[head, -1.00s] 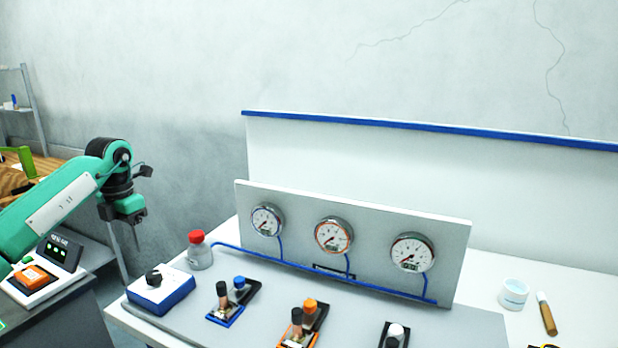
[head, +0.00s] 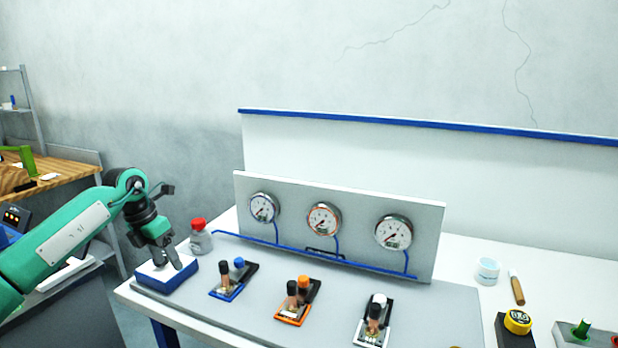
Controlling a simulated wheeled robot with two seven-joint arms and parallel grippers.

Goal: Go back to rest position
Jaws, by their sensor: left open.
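My left gripper (head: 174,260) comes in from the left with its green arm. It is open, pointing down at the white-topped blue box (head: 180,279) at the left end of the workbench. Its fingers cover the box's black knob, and I cannot tell whether they touch it. My right gripper is not in view.
A red-capped bottle (head: 200,240) stands just right of my left gripper. A gauge panel (head: 425,235) with three dials stands behind several small valve blocks, such as the orange one (head: 296,312). A white cup (head: 487,270) and a wooden-handled tool (head: 517,289) lie at right.

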